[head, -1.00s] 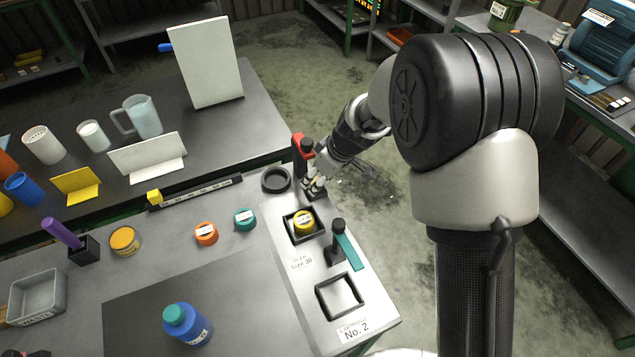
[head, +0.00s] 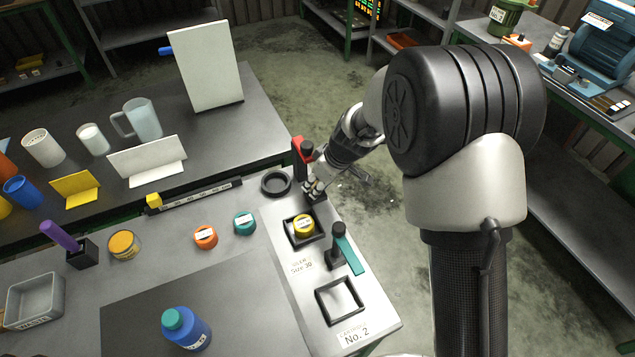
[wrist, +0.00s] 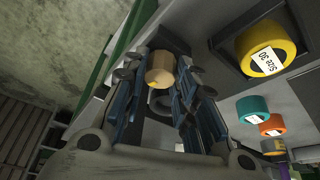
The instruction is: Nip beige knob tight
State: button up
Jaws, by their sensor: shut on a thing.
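The beige knob (wrist: 160,68) shows in the wrist view between the two fingers of my gripper (wrist: 158,82). The fingers are shut on it, one on each side. It sits over a dark block at the table's edge. In the head view my gripper (head: 315,189) is low at the right edge of the table, beside the red-handled clamp (head: 298,158). The knob cannot be made out there.
A yellow Size 30 cap (head: 304,225) sits in a black square frame near my gripper. A teal-handled clamp (head: 348,252) and an empty square frame (head: 322,304) stand nearer. A black ring (head: 276,182) lies to the left.

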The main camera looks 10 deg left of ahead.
jog(key=shift+c, duration=1.2)
